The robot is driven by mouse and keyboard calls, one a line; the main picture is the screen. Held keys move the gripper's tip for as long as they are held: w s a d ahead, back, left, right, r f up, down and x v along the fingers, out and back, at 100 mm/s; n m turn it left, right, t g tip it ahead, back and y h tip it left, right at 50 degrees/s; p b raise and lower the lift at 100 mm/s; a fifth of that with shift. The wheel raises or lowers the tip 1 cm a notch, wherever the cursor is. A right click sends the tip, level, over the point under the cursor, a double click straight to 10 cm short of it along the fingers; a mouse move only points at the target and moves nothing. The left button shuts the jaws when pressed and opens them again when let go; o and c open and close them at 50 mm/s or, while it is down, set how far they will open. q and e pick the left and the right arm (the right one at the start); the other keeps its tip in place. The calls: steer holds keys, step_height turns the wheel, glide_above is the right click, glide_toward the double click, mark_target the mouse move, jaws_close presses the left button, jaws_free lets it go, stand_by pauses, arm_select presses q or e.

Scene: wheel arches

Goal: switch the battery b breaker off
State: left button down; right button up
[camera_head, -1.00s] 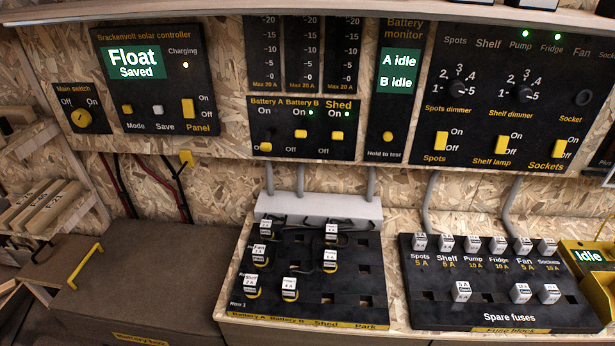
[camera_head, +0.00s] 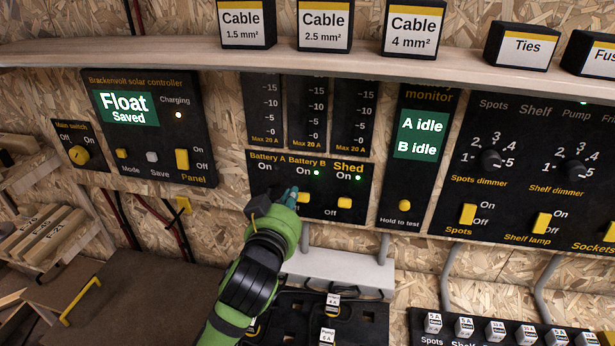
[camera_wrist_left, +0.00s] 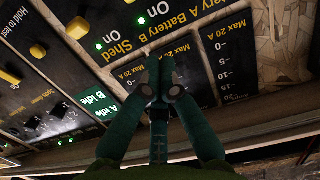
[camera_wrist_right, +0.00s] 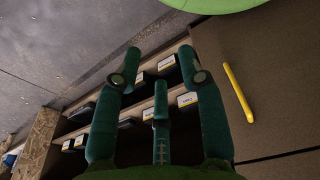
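The battery B breaker (camera_head: 304,198) is a yellow rocker on the black breaker panel, partly behind my left fingertips in the head view. Its green lamp (camera_head: 316,173) is lit. My left gripper (camera_head: 291,196) is in front of the panel at its lower middle; whether it touches the rocker I cannot tell. In the left wrist view its fingers (camera_wrist_left: 160,82) are drawn together with nothing between them. The battery A breaker is hidden behind this gripper. The Shed breaker (camera_head: 344,203) shows to the right, lamp lit. My right gripper (camera_wrist_right: 160,80) is open and empty, away from the panel.
The battery monitor (camera_head: 416,145) reads A idle and B idle. The solar controller (camera_head: 140,132) is to the left. A shelf (camera_head: 350,70) with labelled boxes runs above. A grey cable duct (camera_head: 340,272) and the fuse boards are below.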

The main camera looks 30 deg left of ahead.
arm_select(q)
steer(key=p, duration=0.3)
glide_above(305, 196)
steer(key=a, duration=0.1)
steer(key=shift+w+a, duration=0.15)
steer(key=shift+w, duration=0.15)
steer(key=f, duration=0.1)
steer(key=s+f, duration=0.1)
steer(key=f, duration=0.1)
steer(key=shift+p, duration=0.35)
steer(key=shift+s+d+f, duration=0.25)
steer(key=shift+f, duration=0.2)
arm_select(e)
steer(key=shift+g, duration=0.4)
steer(key=s+r, duration=0.1)
steer(key=s, duration=0.1)
steer(key=s+d+r, duration=0.1)
steer(key=s+r, duration=0.1)
steer(key=shift+d+r, duration=0.1)
steer(key=shift+r, duration=0.15)
steer(key=shift+f, duration=0.15)
